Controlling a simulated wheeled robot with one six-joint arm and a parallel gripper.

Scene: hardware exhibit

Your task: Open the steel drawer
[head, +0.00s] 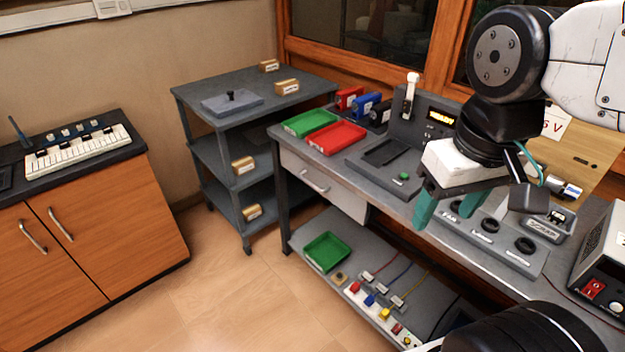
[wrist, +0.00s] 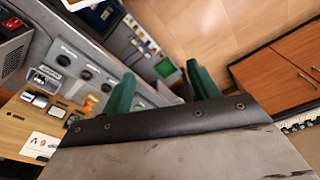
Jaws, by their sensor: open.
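The steel drawer (head: 340,197) is a pale grey front under the left end of the grey workbench (head: 420,222) in the head view. It looks shut, about flush with the bench edge. Its bar handle (head: 314,181) is bare and nothing touches it. My gripper (head: 446,208) has green fingers pointing down. It is to the right of the drawer, apart from the handle, above the front part of the bench. The fingers are apart with nothing between them, as the wrist view (wrist: 160,78) also shows. I cannot make out the drawer in the wrist view.
A green tray (head: 310,122) and a red tray (head: 336,137) stand on the bench above the drawer. A control panel with knobs (head: 490,236) is near my gripper. A grey shelf (head: 245,115) stands to the left. The floor (head: 235,300) before the drawer is clear.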

